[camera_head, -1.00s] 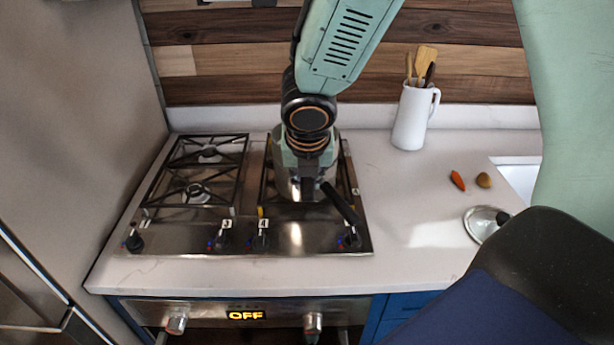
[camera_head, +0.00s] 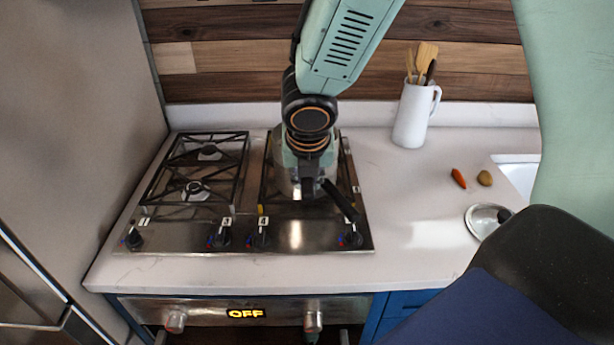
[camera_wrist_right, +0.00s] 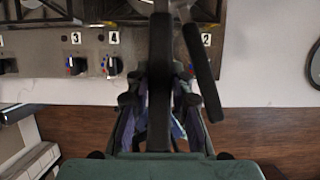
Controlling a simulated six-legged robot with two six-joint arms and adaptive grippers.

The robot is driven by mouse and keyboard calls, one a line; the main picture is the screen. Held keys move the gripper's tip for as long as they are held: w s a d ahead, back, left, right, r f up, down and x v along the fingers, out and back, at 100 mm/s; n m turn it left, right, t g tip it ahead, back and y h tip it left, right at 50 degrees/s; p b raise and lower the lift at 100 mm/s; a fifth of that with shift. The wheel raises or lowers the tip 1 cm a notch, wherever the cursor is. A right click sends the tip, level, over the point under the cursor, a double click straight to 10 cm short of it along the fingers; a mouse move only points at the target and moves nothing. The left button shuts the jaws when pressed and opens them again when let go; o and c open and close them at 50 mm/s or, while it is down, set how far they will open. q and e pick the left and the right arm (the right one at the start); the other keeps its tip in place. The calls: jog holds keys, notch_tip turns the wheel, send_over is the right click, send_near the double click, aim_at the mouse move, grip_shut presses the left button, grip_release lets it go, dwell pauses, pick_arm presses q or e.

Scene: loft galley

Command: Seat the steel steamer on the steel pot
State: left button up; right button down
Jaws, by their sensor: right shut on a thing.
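My right gripper (camera_head: 310,180) is over the right-hand burners. In the right wrist view its fingers (camera_wrist_right: 160,115) are shut on a straight black handle (camera_wrist_right: 160,65), which I take to be the steel steamer's. A second black handle (camera_wrist_right: 203,75) slants beside it; it also shows in the head view (camera_head: 341,201) and looks like the steel pot's. Steel sidewall (camera_head: 283,178) shows behind the gripper, standing over the right-hand burners. The wrist and gripper hide most of it, so I cannot tell where pot ends and steamer begins, or whether they are seated. My left gripper is not in view.
The left burners (camera_head: 197,188) are bare. A white jug (camera_head: 411,116) with wooden utensils stands at the back. A carrot (camera_head: 458,178), a brownish round item (camera_head: 484,178) and a round lid (camera_head: 483,222) lie to the right. The counter between hob and lid is clear.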

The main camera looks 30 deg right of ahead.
dwell(0.3)
jog(key=c, duration=1.1)
grip_release()
jog(key=shift+s+f, duration=0.1)
jog(key=shift+r+p, duration=3.6)
jog(key=shift+p, duration=0.1)
jog(key=shift+f, duration=0.15)
